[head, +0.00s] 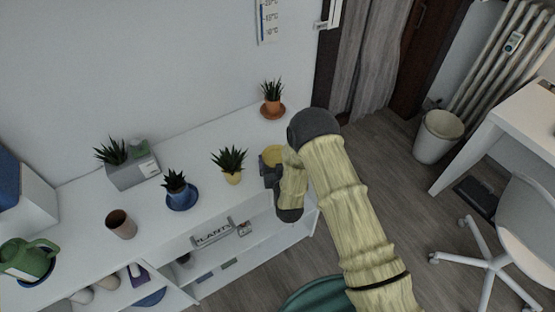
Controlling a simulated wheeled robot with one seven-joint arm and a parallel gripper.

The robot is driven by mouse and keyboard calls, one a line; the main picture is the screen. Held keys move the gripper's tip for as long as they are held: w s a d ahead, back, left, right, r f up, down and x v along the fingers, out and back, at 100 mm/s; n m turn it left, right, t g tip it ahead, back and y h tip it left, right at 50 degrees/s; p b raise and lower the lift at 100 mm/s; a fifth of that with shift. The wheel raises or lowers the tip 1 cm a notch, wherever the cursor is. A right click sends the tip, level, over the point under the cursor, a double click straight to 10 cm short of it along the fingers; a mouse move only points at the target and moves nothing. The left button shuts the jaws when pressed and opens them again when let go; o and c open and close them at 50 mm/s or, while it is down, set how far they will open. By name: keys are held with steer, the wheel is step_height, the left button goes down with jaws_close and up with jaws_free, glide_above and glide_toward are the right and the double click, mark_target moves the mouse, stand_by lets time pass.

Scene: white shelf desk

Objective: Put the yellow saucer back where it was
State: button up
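The yellow saucer (272,153) shows at the right part of the white shelf top, partly hidden behind my gripper and wrist. My gripper (267,168) is right at the saucer's near side; I cannot tell whether its fingers are closed on the rim or whether the saucer rests on the shelf. A yellow pot with a spiky plant (232,177) stands on the shelf to the left of my gripper, with no saucer visible under it.
On the white shelf (80,215) stand a plant on an orange saucer (272,110), a blue pot on a blue saucer (181,197), a grey planter (133,174), a brown cup (121,224) and a green watering can (28,258). A bin (437,140) and chair (525,215) are at right.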

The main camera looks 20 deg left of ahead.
steer(key=shift+o, duration=0.7)
steer(key=shift+r, duration=0.15)
steer(key=b+v, duration=0.1)
steer(key=v, duration=1.1)
steer(key=shift+b, duration=0.4)
